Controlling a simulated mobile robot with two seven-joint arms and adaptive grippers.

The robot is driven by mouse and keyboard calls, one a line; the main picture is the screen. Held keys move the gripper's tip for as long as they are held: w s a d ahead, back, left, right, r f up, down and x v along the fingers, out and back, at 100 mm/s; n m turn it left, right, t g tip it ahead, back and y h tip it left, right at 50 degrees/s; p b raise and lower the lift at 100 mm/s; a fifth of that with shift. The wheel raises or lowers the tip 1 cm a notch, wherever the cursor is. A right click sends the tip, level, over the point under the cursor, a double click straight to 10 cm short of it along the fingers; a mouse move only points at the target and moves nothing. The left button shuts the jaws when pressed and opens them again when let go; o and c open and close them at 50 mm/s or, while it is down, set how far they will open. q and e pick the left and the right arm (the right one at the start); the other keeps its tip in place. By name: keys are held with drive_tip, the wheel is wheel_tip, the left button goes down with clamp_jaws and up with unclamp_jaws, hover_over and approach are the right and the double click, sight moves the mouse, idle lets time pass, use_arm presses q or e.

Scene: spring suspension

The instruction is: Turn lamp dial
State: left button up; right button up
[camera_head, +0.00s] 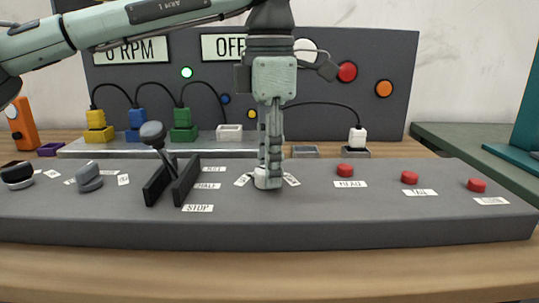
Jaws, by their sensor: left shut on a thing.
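My left gripper (269,182) points straight down over the middle of the grey control panel (320,232). Small white labels (291,180) lie on either side of this dial. I cannot tell its exact setting. No lamp dial is named on a readable label here. A round white lamp (305,48) on the upright board (400,50) is partly behind my gripper. My right gripper is not in view.
A lever (153,136) stands between two black plates left of my gripper. Grey knobs (88,177) sit further left. Red buttons (410,177) line the right side. Behind are yellow (97,127), blue (136,126) and green (183,126) plugs with cables.

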use_arm(q)
drive_tip(key=m+p, duration=0.1)
drive_tip(key=m, duration=0.2)
drive_tip(key=shift+s+r+p, duration=0.1)
drive_tip(key=shift+p, duration=0.2)
drive_tip(key=shift+m+p, duration=0.5)
drive_tip(key=shift+m, duration=1.3)
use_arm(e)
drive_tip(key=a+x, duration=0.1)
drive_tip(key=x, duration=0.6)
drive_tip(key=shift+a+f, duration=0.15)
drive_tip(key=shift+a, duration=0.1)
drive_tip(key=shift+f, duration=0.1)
use_arm(q)
drive_tip(key=o, duration=1.2)
drive_tip(key=shift+c, duration=0.2)
wheel_tip(320, 180, up, 12)
